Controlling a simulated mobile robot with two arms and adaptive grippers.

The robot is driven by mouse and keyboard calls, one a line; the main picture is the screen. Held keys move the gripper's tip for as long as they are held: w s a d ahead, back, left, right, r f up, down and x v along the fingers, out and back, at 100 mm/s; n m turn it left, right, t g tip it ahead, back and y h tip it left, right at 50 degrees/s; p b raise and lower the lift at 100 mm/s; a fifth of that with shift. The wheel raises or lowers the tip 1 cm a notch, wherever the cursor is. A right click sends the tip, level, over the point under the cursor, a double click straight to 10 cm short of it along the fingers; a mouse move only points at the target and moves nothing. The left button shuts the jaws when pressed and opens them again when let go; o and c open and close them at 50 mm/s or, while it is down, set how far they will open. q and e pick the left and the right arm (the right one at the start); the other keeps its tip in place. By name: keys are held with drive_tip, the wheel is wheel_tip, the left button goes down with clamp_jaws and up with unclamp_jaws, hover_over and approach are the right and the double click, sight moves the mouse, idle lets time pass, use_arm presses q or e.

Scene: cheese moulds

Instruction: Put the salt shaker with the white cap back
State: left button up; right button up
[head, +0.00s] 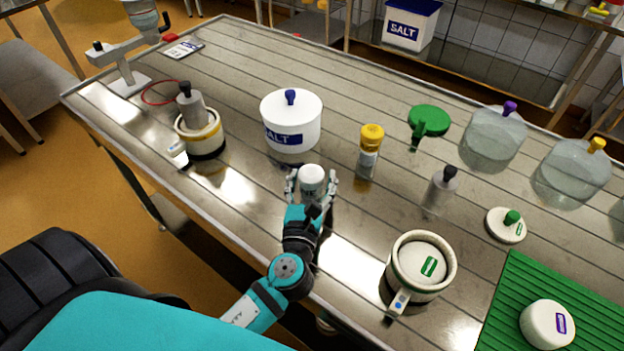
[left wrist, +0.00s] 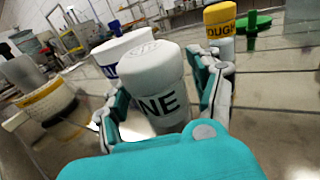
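The white-capped salt shaker (head: 311,178) stands roughly upright between the fingers of my left gripper (head: 312,188), in front of the salt pot. In the left wrist view the shaker (left wrist: 160,90) fills the middle, with the letters "NE" showing on its white body. The fingers of the left gripper (left wrist: 163,105) lie against both sides of it. Its base is hidden, so I cannot tell whether it touches the table. A yellow-capped shaker (head: 370,152) stands to the right; it also shows in the left wrist view (left wrist: 220,25). My right gripper is not in view.
A white lidded salt pot (head: 290,138) stands just behind the shaker. A cheese mould (head: 202,140) is at left, another (head: 421,264) at right. The steel table (head: 240,200) is clear left of the gripper.

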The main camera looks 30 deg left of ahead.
use_arm(q)
drive_tip(key=shift+o, duration=0.4)
drive_tip(key=shift+r, duration=0.1)
drive_tip(key=b+v, duration=0.3)
drive_tip(key=v, duration=0.8)
drive_tip(key=shift+s, duration=0.1)
drive_tip(key=shift+s+d+r, duration=0.1)
drive_tip(key=shift+s+d, duration=0.05)
drive_tip(key=shift+s, duration=0.3)
